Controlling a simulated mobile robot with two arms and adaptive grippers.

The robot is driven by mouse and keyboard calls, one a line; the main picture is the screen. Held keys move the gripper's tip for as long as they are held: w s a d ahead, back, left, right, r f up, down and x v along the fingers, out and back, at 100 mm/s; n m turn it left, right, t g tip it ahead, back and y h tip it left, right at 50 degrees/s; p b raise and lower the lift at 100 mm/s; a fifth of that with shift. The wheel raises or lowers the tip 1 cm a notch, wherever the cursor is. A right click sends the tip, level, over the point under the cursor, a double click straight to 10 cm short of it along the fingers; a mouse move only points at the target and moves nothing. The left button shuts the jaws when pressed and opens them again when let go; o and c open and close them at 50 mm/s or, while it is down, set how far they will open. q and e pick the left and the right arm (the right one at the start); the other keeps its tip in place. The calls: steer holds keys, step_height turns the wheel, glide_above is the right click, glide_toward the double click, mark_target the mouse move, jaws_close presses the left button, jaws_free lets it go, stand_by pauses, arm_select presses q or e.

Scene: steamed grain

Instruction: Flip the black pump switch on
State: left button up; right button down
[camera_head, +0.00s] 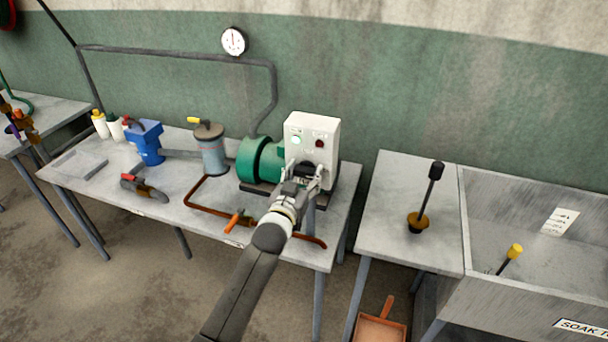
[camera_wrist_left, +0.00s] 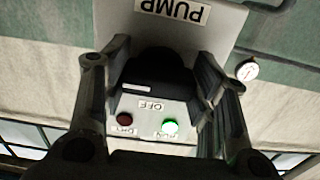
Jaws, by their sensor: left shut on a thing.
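The white pump control box (camera_head: 313,130) stands at the right end of the long table, beside the green pump motor (camera_head: 256,160). My left gripper (camera_head: 304,177) is at the lower front of the box. In the left wrist view, which is upside down, its two fingers (camera_wrist_left: 160,68) are around the black pump switch (camera_wrist_left: 158,72), shut on it. A PUMP label (camera_wrist_left: 172,9) and an OFF label (camera_wrist_left: 152,104) are on either side of the switch. The green lamp (camera_wrist_left: 170,127) glows brightly; the red lamp (camera_wrist_left: 124,119) is dark. The head view hides most of the switch behind the gripper.
A grey canister (camera_head: 212,155), a blue device (camera_head: 147,143) and a copper pipe (camera_head: 200,206) with an orange-handled valve are on the table. A second table (camera_head: 390,215) with a black-topped plunger stands right, next to a grey sink. A gauge (camera_head: 234,41) hangs above.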

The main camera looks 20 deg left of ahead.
arm_select(q)
steer(key=o, duration=1)
steer(key=s, duration=1.2)
steer(key=shift+a, duration=0.25)
